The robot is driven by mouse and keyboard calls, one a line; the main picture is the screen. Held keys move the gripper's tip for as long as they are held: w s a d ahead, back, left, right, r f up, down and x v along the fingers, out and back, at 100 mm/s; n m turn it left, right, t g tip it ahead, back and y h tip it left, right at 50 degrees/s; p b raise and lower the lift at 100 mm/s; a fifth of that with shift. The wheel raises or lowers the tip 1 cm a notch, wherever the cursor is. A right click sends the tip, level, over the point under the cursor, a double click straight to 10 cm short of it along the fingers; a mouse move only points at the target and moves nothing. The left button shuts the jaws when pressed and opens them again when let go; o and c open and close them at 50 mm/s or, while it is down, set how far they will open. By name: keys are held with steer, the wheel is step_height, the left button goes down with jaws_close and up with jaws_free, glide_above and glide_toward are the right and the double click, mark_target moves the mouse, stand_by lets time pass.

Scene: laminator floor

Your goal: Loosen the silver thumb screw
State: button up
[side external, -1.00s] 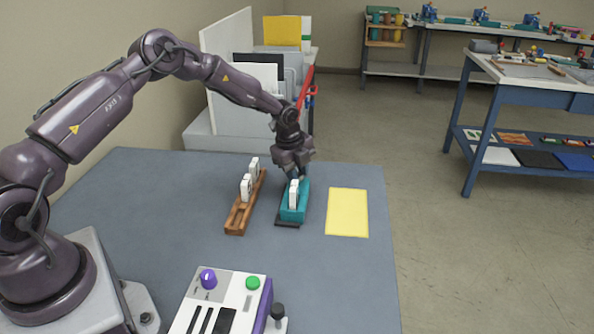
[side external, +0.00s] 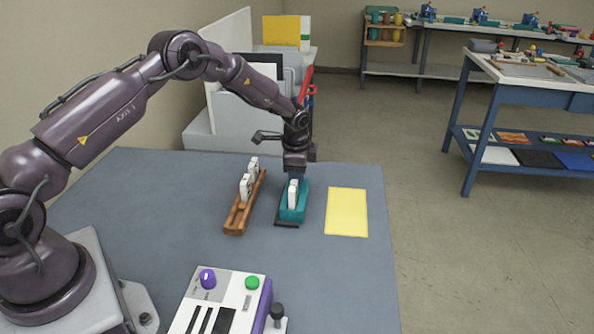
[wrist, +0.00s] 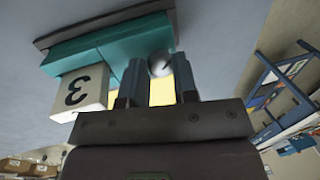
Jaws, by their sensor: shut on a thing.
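The silver thumb screw (wrist: 159,65) shows in the wrist view at the end of a teal holder (wrist: 118,43). It sits between the two fingertips of my gripper (wrist: 158,72), which is shut on it. In the side external view my gripper (side external: 296,174) points down at the far end of the teal holder (side external: 293,212); the screw is hidden there. A white block marked 3 (wrist: 80,93) stands in the holder and also shows in the side external view (side external: 293,194).
A wooden rack (side external: 238,215) with several white blocks (side external: 246,187) stands just left of the holder. A yellow sheet (side external: 347,212) lies to its right. A control box (side external: 225,300) is at the front. The table (side external: 140,190) is otherwise largely clear.

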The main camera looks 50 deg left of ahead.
steer(key=n, duration=0.4)
steer(key=shift+w+d+n+g+y, duration=0.1)
steer(key=shift+n+g+y, duration=0.2)
steer(key=shift+g, duration=0.1)
steer(key=n, duration=0.4)
steer(key=shift+w+g, duration=0.1)
steer(key=shift+g, duration=0.3)
steer(key=shift+n, duration=0.3)
steer(key=o, duration=0.9)
steer(key=shift+o, duration=0.2)
step_height(320, 180, up, 13)
steer(key=d, duration=0.2)
steer(key=shift+d+f, duration=0.2)
steer(key=shift+d, duration=0.1)
